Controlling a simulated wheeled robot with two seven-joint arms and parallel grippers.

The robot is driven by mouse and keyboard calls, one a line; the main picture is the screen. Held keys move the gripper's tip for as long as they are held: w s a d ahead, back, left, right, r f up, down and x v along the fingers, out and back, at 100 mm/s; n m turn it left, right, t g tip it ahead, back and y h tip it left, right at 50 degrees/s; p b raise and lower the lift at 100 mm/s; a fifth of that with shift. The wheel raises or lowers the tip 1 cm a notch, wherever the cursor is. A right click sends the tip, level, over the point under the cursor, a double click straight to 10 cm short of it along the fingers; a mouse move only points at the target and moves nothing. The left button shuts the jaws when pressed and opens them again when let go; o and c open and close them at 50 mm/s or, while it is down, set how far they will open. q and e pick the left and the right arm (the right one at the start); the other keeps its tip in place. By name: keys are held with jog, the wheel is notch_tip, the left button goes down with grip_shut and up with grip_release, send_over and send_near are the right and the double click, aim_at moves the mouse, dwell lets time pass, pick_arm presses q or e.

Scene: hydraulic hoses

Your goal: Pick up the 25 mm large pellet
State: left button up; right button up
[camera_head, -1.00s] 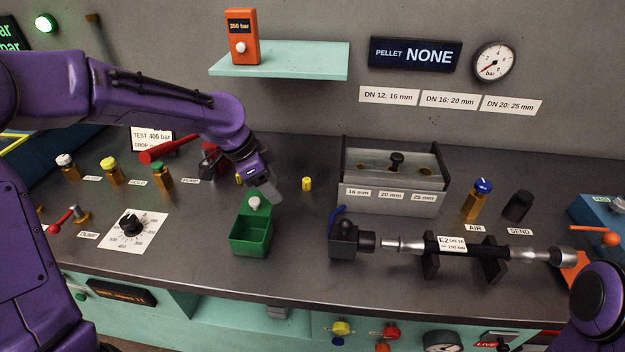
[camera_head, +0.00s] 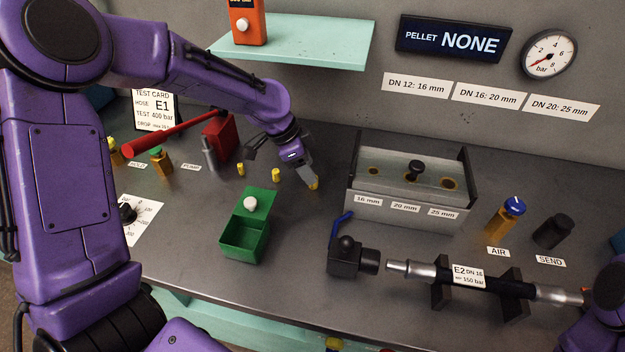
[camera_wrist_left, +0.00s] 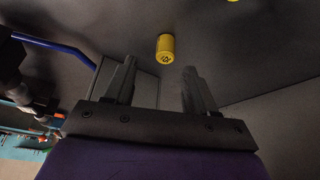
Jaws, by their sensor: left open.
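Three small yellow pellets show in the head view: one at the left (camera_head: 241,169), one in the middle (camera_head: 276,175) and one at the right (camera_head: 313,185). My left gripper (camera_head: 308,174) is low over the bench at the right pellet, partly covering it. In the left wrist view my left gripper (camera_wrist_left: 158,65) is open, with nothing between its fingers. A yellow pellet (camera_wrist_left: 166,47) stands just beyond the fingertips, near the middle of the gap; its dark marking is hard to read. Another yellow pellet (camera_wrist_left: 232,1) is cut by the top edge. My right gripper is out of view.
A pellet holder (camera_head: 409,208) labelled 16, 20 and 25 mm stands right of my left gripper. A green open box (camera_head: 244,238) is in front, and a red lever (camera_head: 170,133) lies left. A hose (camera_head: 490,284) rests on black supports at the front right.

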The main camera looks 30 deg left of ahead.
pick_arm(q)
jog(key=x, duration=0.5)
jog(key=shift+w+a+f+p, duration=0.25)
jog(key=shift+w+p, duration=0.05)
jog(key=shift+p, duration=0.1)
jog(key=shift+s, duration=0.15)
grip_shut()
